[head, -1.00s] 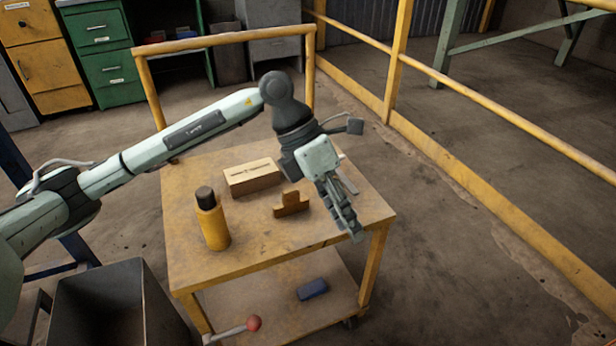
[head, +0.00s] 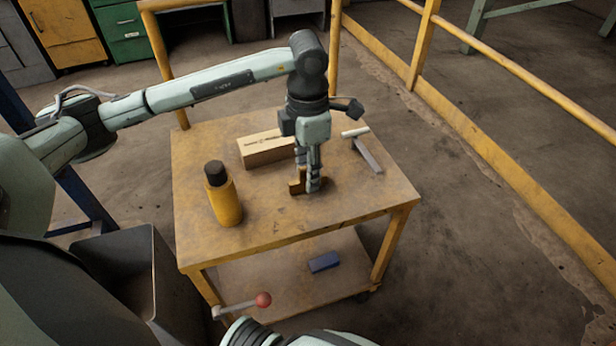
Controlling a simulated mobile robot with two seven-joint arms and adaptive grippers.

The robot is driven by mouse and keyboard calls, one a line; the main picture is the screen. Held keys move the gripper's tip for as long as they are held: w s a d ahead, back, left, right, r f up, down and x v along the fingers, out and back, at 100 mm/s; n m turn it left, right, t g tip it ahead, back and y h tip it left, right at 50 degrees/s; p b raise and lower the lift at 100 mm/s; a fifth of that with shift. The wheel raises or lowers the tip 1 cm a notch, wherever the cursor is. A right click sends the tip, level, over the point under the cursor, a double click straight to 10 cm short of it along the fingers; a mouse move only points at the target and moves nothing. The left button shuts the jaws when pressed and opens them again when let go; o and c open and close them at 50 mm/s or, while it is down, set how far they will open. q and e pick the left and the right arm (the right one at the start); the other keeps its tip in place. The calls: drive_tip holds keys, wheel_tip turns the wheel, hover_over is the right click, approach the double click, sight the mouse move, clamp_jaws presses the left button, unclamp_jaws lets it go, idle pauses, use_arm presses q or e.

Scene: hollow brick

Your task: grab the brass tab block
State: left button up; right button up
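The brass tab block (head: 296,184) stands on the yellow cart's top, a small brown-gold block with a raised tab. My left gripper (head: 313,186) points straight down at it, with its fingertips low near the cart top. The fingers cover the block's right part, and only its left part shows. The fingers look close together, but I cannot tell whether they are closed on the block or only around or beside it. My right gripper is not in view; a piece of my own arm shows at the bottom edge.
On the cart top (head: 270,228) a yellow bottle with a dark cap (head: 224,196) stands left, a cardboard box (head: 265,150) behind, and a grey T-shaped piece (head: 366,152) right. A blue block (head: 323,262) lies on the lower shelf. A red-knobbed lever (head: 262,300) is in front.

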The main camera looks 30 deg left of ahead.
use_arm(q)
drive_tip(key=shift+f, duration=0.3)
clamp_jaws()
drive_tip(key=shift+r, duration=0.1)
